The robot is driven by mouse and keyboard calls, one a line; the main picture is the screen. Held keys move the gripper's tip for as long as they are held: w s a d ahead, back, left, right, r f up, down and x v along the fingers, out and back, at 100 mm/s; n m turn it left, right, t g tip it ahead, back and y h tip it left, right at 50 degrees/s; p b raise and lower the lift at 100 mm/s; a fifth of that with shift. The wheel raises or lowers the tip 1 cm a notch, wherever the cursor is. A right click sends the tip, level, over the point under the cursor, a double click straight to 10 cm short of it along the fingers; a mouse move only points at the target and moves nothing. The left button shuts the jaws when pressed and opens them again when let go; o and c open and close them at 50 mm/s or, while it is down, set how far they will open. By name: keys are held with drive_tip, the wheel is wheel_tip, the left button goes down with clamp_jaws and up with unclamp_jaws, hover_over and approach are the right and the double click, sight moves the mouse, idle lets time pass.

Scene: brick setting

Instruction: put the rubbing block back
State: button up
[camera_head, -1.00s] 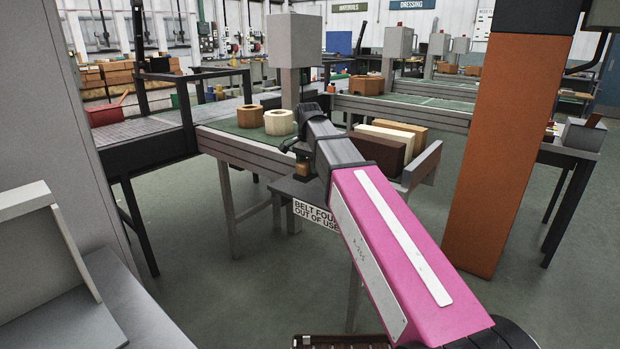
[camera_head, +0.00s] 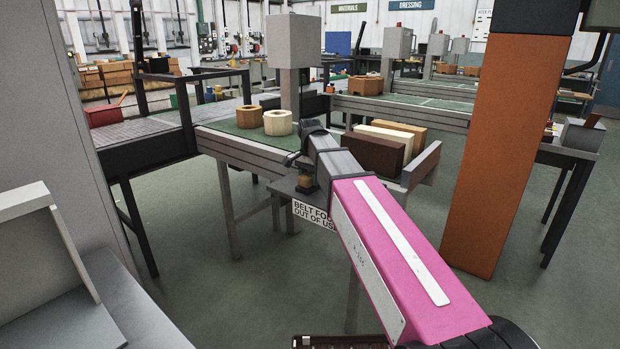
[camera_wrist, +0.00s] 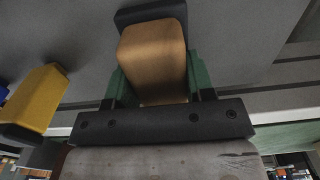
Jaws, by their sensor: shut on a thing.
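The rubbing block, a tan wooden block (camera_wrist: 153,55) with a dark pad (camera_wrist: 150,13) at its far end, is between the green fingers of my gripper (camera_wrist: 156,82) in the wrist view. My gripper is shut on it. In the head view my gripper (camera_head: 306,178) is over a small dark shelf (camera_head: 284,187) on the near side of the conveyor table, and the tan block shows below it. I cannot tell whether the pad touches the shelf. The fingers are partly hidden by my arm in the head view.
A sign (camera_head: 312,214) reading "BELT FOU… OUT OF USE" hangs at the shelf front. A yellow block (camera_wrist: 38,97) lies beside my gripper in the wrist view. Brown and cream blocks (camera_head: 373,151) stand right of my arm. An orange pillar (camera_head: 508,150) is further right.

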sight(310, 173)
drive_tip(key=o, duration=1.2)
wheel_tip(310, 173, up, 12)
drive_tip(key=shift+r, duration=0.15)
